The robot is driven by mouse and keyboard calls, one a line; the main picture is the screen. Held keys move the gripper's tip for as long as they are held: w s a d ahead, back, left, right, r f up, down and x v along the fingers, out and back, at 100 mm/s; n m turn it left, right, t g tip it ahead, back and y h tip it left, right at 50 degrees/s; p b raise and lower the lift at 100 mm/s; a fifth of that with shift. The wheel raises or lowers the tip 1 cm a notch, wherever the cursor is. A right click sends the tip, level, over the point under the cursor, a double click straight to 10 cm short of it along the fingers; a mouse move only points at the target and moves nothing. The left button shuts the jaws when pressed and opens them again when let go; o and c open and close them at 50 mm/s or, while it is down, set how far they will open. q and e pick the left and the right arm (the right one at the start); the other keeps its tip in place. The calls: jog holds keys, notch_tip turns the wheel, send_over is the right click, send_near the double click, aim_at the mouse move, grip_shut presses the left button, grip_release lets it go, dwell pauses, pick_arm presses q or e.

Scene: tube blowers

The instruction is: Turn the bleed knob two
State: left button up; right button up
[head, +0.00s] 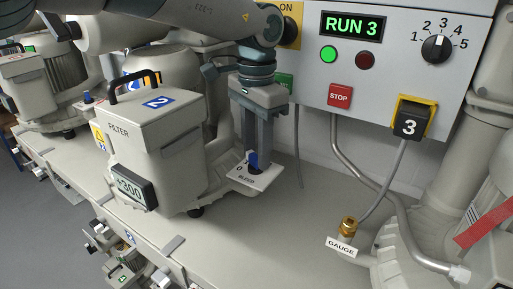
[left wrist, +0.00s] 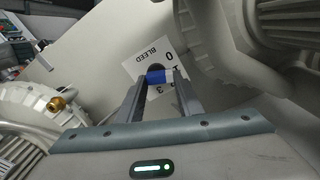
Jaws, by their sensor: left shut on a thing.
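The bleed knob (head: 252,159) is a small blue knob on a white plate marked BLEED (head: 247,177), beside the filter housing labelled 2 (head: 158,127). My left gripper (head: 258,158) comes down from above and is shut on the knob. My right gripper is not in view.
A grey control panel (head: 390,70) behind shows RUN 3 (head: 352,27), a lit green lamp and a red STOP button (head: 339,95). A brass fitting (head: 348,227) with a GAUGE tag stands at right. The bench in front of the plate is clear.

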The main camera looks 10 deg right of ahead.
pick_arm(q)
jog(key=shift+f+m+b, duration=0.15)
jog(key=shift+m+b, duration=0.35)
jog(key=shift+b, duration=0.55)
jog(key=m+b, duration=0.3)
jog(key=b, duration=0.1)
jog(key=shift+d+f+m+b, duration=0.1)
jog(key=shift+m+b, duration=0.3)
jog(key=shift+s+m+b, duration=0.1)
jog(key=shift+m+b, duration=0.7)
jog(key=shift+m, duration=0.1)
jog(key=m, duration=0.1)
jog(key=m+b, duration=0.1)
jog(key=shift+d+r+m, duration=0.1)
jog(key=shift+r+m, duration=0.1)
jog(key=shift+m, duration=0.1)
jog(key=shift+s+r+m+b, duration=0.15)
jog(key=shift+m+b, duration=0.6)
jog(key=shift+m, duration=0.45)
jog(key=o, duration=1.1)
